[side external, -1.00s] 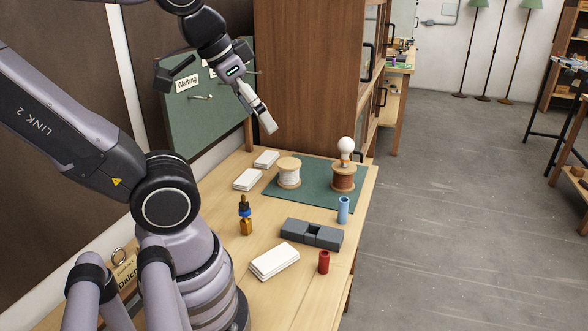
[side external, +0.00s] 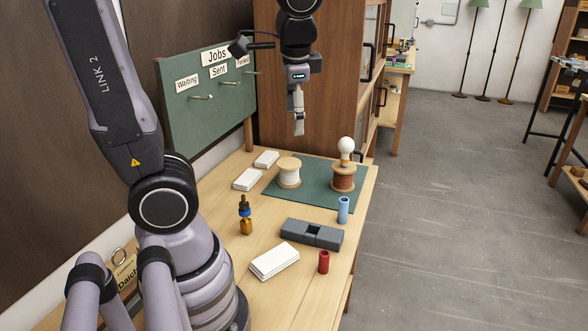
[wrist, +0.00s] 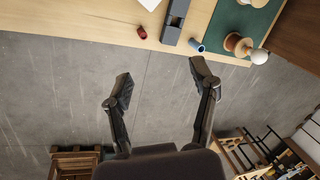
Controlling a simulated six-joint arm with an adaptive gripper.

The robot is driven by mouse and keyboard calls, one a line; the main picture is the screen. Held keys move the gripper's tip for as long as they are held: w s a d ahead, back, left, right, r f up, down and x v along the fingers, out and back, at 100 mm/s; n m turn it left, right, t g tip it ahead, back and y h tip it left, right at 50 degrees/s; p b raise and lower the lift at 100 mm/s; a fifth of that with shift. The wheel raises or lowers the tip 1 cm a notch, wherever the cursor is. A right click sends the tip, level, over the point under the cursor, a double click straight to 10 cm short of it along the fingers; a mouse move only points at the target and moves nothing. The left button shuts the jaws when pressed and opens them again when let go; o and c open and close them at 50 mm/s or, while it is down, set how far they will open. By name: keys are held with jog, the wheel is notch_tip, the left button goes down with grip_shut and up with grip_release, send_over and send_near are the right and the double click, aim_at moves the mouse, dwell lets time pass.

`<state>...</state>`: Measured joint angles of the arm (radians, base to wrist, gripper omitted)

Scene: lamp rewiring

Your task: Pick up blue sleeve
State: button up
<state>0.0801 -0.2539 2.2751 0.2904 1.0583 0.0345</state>
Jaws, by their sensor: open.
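The blue sleeve (side external: 343,210) is a light blue tube standing upright at the right edge of the workbench, by the near corner of the green mat. In the wrist view the blue sleeve (wrist: 196,46) shows near the bench edge, beyond the right fingertip. My gripper (side external: 299,130) is in the air above the back of the bench, pointing down and apart from everything. In the wrist view my gripper (wrist: 160,82) has its two fingers spread wide with nothing between them, over the grey floor.
A grey block (side external: 312,234) with a slot and a red sleeve (side external: 324,262) are nearer on the bench. A brown spool (side external: 343,178) with a bulb (side external: 346,147) above it and a white spool (side external: 289,173) are on the green mat (side external: 312,190). A dropper bottle (side external: 245,215) stands left.

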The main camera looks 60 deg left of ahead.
aim_at(346, 206)
jog(key=w+a+f+m+g+y, duration=0.2)
jog(key=w+f+m+g+y, duration=0.45)
jog(key=w+f, duration=0.85)
jog(key=w+f+m+t+y, duration=0.3)
jog(key=f+m+t+y, duration=0.15)
jog(key=f, duration=0.55)
jog(key=w+f+m+t+y, duration=0.25)
jog(key=f+m+y, duration=0.2)
jog(key=f, duration=0.55)
jog(key=shift+m, duration=0.35)
jog(key=a, duration=0.7)
jog(key=shift+w+a+r, duration=0.15)
jog(key=shift+w, duration=0.05)
jog(key=shift+w+a, duration=0.2)
jog(key=shift+a, duration=0.7)
jog(key=shift+w+a, duration=0.15)
jog(key=shift+a, duration=0.7)
jog(key=shift+w+a, duration=0.2)
jog(key=shift+a, duration=0.7)
jog(key=c, duration=0.9)
